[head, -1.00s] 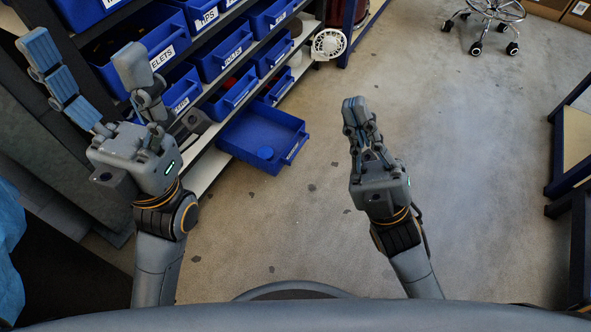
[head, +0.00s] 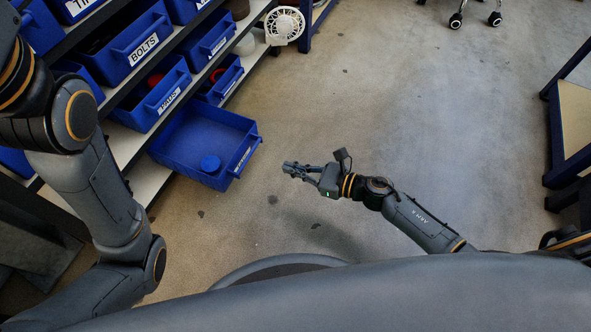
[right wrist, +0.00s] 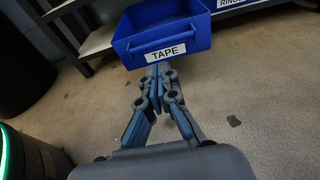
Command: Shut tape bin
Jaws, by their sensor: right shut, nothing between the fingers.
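The tape bin (head: 190,141) is a blue drawer pulled far out from the lowest shelf in the head view.
More blue bins, one labelled BOLTS (head: 137,45), sit on the shelves above. A white fan (head: 284,25) stands at the shelf's far end. A dark blue bench frame (head: 565,165) is at the right edge. The floor between is clear.

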